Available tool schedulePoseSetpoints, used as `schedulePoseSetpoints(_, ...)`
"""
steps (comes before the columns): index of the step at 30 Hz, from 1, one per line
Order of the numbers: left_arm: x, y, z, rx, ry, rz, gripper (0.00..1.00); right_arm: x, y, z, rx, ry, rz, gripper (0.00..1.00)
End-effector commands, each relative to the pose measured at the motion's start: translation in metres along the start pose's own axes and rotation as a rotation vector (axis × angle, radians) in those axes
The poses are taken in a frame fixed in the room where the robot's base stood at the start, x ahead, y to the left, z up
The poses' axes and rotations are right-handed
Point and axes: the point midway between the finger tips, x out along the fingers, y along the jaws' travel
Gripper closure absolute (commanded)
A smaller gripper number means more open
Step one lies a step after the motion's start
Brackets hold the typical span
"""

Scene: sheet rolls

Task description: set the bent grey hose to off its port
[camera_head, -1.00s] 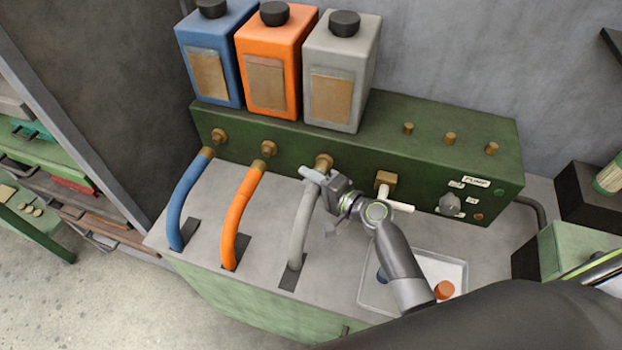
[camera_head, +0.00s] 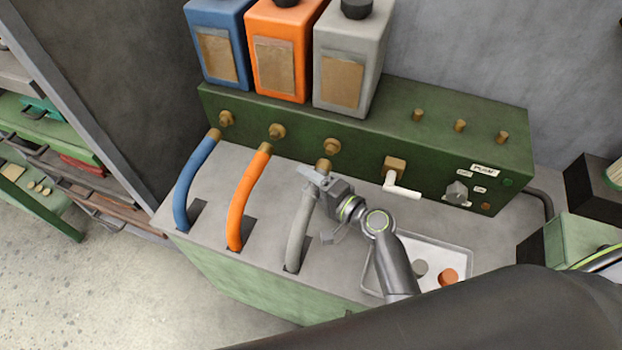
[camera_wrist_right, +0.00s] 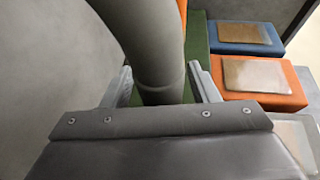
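The bent grey hose (camera_head: 297,232) rises from a dark slot in the bench top and curves up toward the green manifold. Its brass end (camera_head: 323,165) sits just in front of and below the brass port (camera_head: 331,148), with a small gap visible between them. My right gripper (camera_head: 312,185) is around the upper part of the hose. My left gripper is not in view.
A blue hose (camera_head: 190,185) and an orange hose (camera_head: 242,205) stand to the left. A white-handled valve (camera_head: 402,190) is right of the port. A tray (camera_head: 462,255) with caps lies partly behind my arm. Blue, orange and grey canisters (camera_head: 350,50) stand behind.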

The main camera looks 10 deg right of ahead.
Motion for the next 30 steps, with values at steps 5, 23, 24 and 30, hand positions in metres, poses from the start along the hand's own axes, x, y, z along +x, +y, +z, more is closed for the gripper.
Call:
schedulePoseSetpoints(5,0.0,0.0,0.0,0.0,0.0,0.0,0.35,0.0,-0.001,-0.001,-0.002,0.001,-0.002,0.46)
schedulePoseSetpoints(23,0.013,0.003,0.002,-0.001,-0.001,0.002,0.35,-0.049,0.003,-0.001,-0.005,0.004,0.0,0.46)
schedulePoseSetpoints(24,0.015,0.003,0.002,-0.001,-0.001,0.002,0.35,-0.057,0.002,-0.001,-0.005,0.003,-0.001,0.46)
schedulePoseSetpoints(30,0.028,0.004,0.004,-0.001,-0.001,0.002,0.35,-0.104,0.004,0.0,-0.006,0.002,0.002,0.46)
